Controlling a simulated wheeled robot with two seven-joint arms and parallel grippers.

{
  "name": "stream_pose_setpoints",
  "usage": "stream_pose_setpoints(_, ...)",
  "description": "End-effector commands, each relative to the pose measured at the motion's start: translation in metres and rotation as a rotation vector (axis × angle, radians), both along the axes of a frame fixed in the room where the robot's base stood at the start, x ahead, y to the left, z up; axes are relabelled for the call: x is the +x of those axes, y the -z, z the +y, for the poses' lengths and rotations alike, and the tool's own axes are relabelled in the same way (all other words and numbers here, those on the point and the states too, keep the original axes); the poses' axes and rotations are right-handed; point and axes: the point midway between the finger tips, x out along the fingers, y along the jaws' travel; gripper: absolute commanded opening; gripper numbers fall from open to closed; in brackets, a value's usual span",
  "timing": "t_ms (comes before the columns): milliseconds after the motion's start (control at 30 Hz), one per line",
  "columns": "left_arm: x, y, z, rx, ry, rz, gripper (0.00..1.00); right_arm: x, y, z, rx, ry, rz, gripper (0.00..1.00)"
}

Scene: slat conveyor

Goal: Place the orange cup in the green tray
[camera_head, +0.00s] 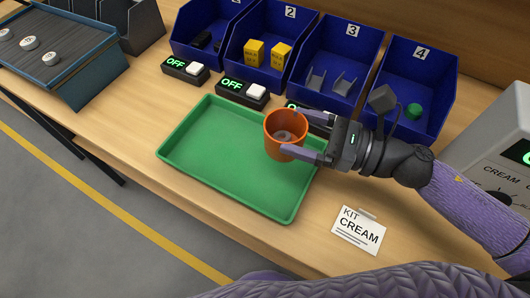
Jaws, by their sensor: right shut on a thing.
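The orange cup (285,148) is upright over the right part of the green tray (190,175), near its far right side. Something grey shows inside the cup. My right gripper (310,136) comes from the right and is shut on the cup, with its purple fingers on either side of it. I cannot tell whether the cup's base touches the tray floor or is held above it. The rest of the tray is empty. My left gripper is not in view.
Blue bins numbered 2, 3 and 4 (412,85) line the back, with another to their left. OFF switch boxes (243,92) stand before them.

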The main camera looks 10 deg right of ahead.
Motion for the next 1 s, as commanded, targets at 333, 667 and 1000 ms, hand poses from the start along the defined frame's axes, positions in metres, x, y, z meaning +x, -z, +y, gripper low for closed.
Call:
stream_pose_setpoints(333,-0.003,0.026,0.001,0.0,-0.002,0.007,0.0,0.0,0.068,0.0,0.002,0.003,0.002,0.28)
stream_pose_setpoints(667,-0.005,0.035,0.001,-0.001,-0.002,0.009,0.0,0.0,0.098,0.0,0.001,0.003,0.0,0.28)
stream_pose_setpoints(1000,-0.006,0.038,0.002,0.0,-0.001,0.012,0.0,0.0,0.101,0.001,0.001,0.003,0.001,1.0)
